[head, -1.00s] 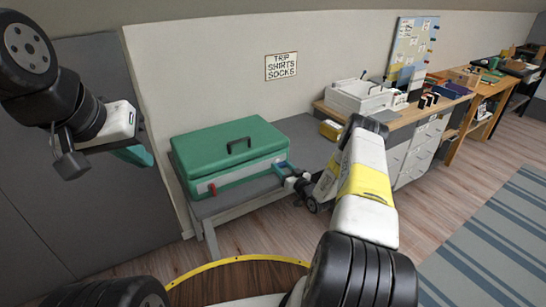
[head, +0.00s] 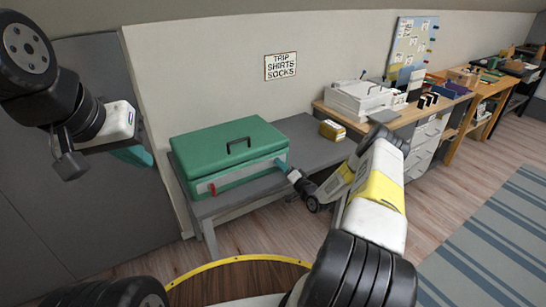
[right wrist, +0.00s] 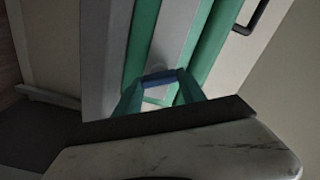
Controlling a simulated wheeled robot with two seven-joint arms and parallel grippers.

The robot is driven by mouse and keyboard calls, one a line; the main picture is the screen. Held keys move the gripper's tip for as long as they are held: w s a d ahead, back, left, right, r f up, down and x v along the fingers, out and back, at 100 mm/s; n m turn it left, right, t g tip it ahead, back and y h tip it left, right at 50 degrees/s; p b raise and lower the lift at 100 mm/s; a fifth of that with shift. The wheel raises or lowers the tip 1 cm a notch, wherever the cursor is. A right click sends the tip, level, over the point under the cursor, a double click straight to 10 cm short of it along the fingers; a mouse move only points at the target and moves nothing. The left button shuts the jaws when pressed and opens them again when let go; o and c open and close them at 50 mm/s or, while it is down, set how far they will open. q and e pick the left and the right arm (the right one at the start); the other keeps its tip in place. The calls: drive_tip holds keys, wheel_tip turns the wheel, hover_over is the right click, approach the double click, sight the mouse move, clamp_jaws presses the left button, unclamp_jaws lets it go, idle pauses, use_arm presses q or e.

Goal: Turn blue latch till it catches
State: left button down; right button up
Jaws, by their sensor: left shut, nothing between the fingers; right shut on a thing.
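The green case (head: 228,150) lies closed on the grey bench, with a dark handle on its lid. A red latch (head: 212,189) is at the left of its front. The blue latch (right wrist: 160,76) shows in the right wrist view between the teal fingertips of my right gripper (right wrist: 163,92), which is shut on it. In the head view this gripper (head: 283,166) is at the right end of the case's front and the latch is mostly hidden. Whether the latch has caught cannot be seen. My left gripper (head: 133,156) is shut and empty, raised left of the case.
The grey bench (head: 308,137) has free room right of the case, with a yellow box (head: 332,130) on it. A sign (head: 281,66) hangs on the wall. The floor and striped rug (head: 490,235) are clear.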

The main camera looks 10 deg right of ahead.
drive_tip(key=m, duration=0.5)
drive_tip(key=shift+s+f+m, duration=0.1)
drive_tip(key=shift+f+m, duration=0.1)
drive_tip(key=shift+m, duration=0.2)
idle(0.4)
drive_tip(key=o, duration=1.4)
drive_tip(key=shift+c, duration=0.2)
drive_tip(key=v, duration=0.7)
drive_tip(key=shift+s+d, duration=0.15)
drive_tip(key=shift+s, duration=0.2)
drive_tip(key=shift+r, duration=0.1)
